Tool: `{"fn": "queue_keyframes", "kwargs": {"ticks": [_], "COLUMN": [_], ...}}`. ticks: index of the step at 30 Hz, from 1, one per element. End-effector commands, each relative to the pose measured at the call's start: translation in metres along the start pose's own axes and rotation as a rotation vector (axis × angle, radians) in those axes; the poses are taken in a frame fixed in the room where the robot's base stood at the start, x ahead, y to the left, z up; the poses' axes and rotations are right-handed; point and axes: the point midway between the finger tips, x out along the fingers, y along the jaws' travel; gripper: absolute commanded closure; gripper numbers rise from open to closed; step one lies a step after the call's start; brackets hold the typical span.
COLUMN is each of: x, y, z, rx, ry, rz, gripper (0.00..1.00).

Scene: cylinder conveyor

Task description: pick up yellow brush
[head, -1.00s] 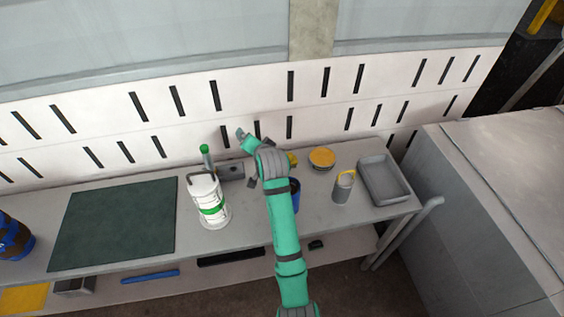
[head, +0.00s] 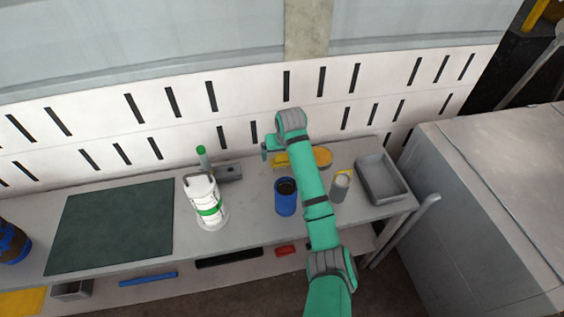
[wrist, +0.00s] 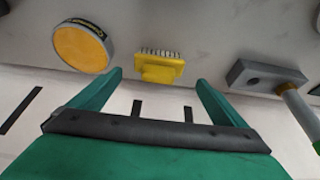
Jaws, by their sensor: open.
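The yellow brush (wrist: 160,68) with pale bristles shows in the wrist view, on the grey table beyond my fingertips and roughly between them. In the head view the brush (head: 281,161) is partly hidden behind my arm, near the back of the table. My gripper (wrist: 159,80) is open, with its two green fingers spread wide and nothing between them.
A round yellow-topped tin (wrist: 82,48) lies left of the brush in the wrist view, and a grey block (wrist: 266,76) right of it. On the table stand a blue cup (head: 285,199), a white-green canister (head: 207,203), a grey mug (head: 340,187) and a grey tray (head: 400,188).

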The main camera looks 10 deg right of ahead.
Motion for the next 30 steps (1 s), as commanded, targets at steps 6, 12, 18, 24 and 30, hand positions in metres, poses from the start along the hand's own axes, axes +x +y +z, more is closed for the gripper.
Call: {"fn": "queue_keyframes", "kwargs": {"ticks": [6, 12, 18, 24, 30], "x": [0.019, 0.045, 0.054, 0.054, 0.054], "y": [0.002, 0.004, 0.003, 0.003, 0.003], "z": [0.001, -0.001, -0.001, -0.001, -0.001], "rx": [0.001, 0.001, 0.0, 0.001, 0.001], "ry": [-0.002, -0.001, 0.001, 0.001, 0.001], "rz": [0.001, 0.0, 0.0, 0.0, 0.0], "gripper": [0.04, 0.04, 0.04, 0.13, 0.51]}}
